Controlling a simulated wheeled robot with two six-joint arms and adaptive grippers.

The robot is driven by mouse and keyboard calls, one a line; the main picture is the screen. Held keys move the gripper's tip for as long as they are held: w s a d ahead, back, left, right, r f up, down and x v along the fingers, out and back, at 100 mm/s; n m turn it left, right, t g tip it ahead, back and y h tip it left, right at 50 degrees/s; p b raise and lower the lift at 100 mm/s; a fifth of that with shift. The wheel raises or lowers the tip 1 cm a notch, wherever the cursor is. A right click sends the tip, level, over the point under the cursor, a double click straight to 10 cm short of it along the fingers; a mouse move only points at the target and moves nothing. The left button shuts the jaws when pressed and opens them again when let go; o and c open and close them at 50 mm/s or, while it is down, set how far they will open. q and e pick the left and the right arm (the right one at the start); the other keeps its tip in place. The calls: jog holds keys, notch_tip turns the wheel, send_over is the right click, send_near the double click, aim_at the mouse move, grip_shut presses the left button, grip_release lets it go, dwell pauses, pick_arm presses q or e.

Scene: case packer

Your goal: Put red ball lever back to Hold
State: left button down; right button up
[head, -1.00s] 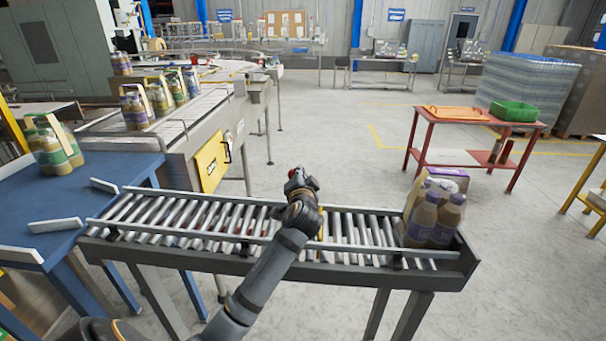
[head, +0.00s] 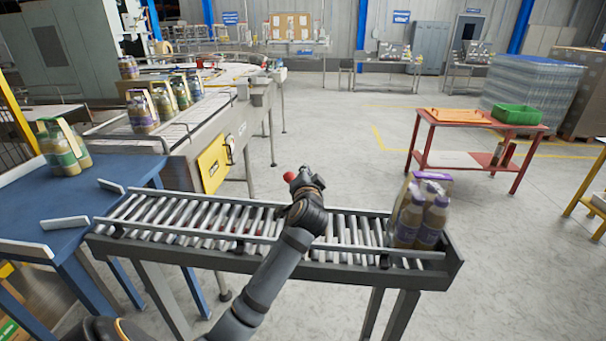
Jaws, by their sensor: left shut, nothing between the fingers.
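The red ball (head: 289,176) of the lever shows just left of my left gripper's tip, above the far edge of the roller conveyor (head: 455,270). The lever's rod and any Hold marking are hidden or too small to tell. My left gripper (head: 301,179) is shut and empty, reaching across the rollers from the front. It is close beside the ball; I cannot tell whether they touch. My right gripper is not in view.
A pack of purple-labelled bottles (head: 425,217) stands at the conveyor's right end. A blue table (head: 80,215) holds another bottle pack (head: 61,148) at left. A yellow panel (head: 213,163) is on the machine behind. Floor is open toward the red table (head: 473,117).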

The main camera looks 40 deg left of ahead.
pick_arm(q)
jog(key=b+v, duration=0.1)
jog(key=v, duration=0.6)
jog(key=shift+s+a+b, duration=0.15)
jog(key=shift+s+b, duration=0.15)
jog(key=shift+b, duration=0.1)
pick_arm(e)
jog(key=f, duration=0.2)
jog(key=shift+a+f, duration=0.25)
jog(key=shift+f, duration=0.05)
